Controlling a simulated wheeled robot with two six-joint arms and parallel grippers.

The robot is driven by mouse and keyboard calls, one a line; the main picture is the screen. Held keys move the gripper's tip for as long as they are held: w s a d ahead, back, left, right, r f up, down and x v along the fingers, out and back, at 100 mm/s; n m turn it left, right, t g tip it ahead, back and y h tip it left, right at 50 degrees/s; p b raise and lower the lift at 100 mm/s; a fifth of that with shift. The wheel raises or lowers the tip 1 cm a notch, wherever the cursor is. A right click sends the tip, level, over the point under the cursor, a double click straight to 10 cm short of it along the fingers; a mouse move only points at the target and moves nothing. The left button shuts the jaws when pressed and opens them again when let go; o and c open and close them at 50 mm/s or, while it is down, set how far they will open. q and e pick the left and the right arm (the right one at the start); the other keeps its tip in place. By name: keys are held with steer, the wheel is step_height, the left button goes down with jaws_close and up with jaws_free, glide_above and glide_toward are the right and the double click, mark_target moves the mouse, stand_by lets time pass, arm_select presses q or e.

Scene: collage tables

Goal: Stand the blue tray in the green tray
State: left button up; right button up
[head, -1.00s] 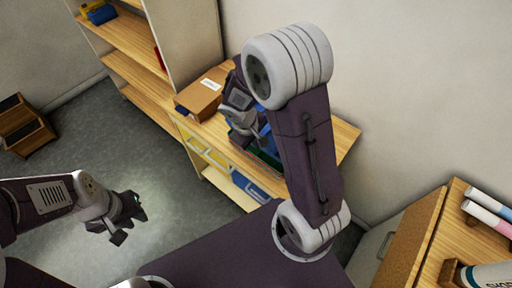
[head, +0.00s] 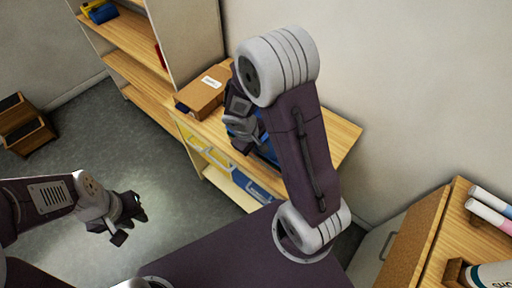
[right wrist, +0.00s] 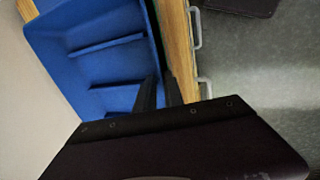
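The blue tray (head: 266,151) is mostly behind my right arm in the head view. In the right wrist view the blue tray (right wrist: 95,65) fills the upper left, with ridges across its inside. My right gripper (right wrist: 160,85) has its fingers on either side of the tray's edge, close together on it. In the head view my right gripper (head: 240,135) is over the far table.
The wooden table (head: 338,138) carries a cardboard box (head: 203,94) left of the trays. Handled drawers are below its front edge. A shelf unit (head: 140,45) stands at the back left. Another table (head: 450,235) with markers is at the right.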

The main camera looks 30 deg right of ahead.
steer(key=shift+s+f, duration=0.15)
steer(key=shift+f, duration=0.05)
steer(key=shift+r, duration=0.2)
steer(key=w+p+v, duration=0.1)
steer(key=p+v, duration=0.2)
steer(key=v, duration=0.9)
steer(key=s+a+f+m+y, duration=0.1)
steer(key=s+f+m+y, duration=0.1)
steer(key=s, duration=0.5)
steer(key=m+y, duration=0.1)
steer(key=m, duration=0.1)
steer(key=shift+s+a+f+m, duration=0.2)
steer(key=shift+a+f+m, duration=0.05)
steer(key=shift+f+m, duration=0.1)
steer(key=shift+s, duration=0.1)
